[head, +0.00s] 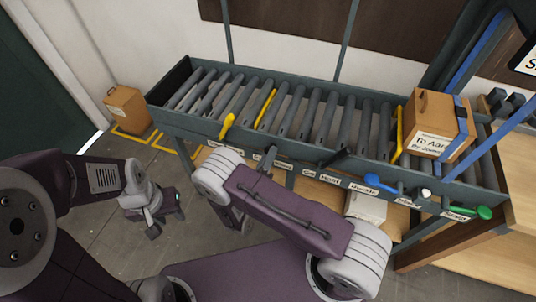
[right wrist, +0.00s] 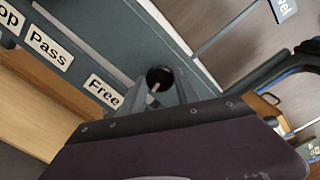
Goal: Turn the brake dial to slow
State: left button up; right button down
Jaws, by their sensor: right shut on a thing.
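My right gripper (right wrist: 160,84) shows in the right wrist view, its grey fingers shut on a dark round knob (right wrist: 159,76) with a small light mark on it. I cannot read which way the mark points or whether a "slow" label is beside it. The knob is close to the panel with the "Free" label (right wrist: 103,91). My left gripper (head: 158,221) is low over the floor at the left, away from the conveyor and touching nothing I can see. Its jaw opening is unclear.
The roller conveyor (head: 160,110) has levers along its front: yellow (head: 227,124), black (head: 335,157), blue (head: 379,183) and green (head: 483,212). A strapped carton (head: 431,113) sits on the rollers at the right. Another carton (head: 126,108) stands on the floor at the left.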

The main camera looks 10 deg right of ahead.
pick_arm(q)
jog(key=shift+r+p, duration=0.55)
jog(key=shift+r, duration=0.1)
pick_arm(e)
jog(key=n, duration=0.5)
jog(key=shift+n, duration=0.4)
jog(key=c, duration=0.9)
grip_release()
jog(key=shift+s, duration=0.1)
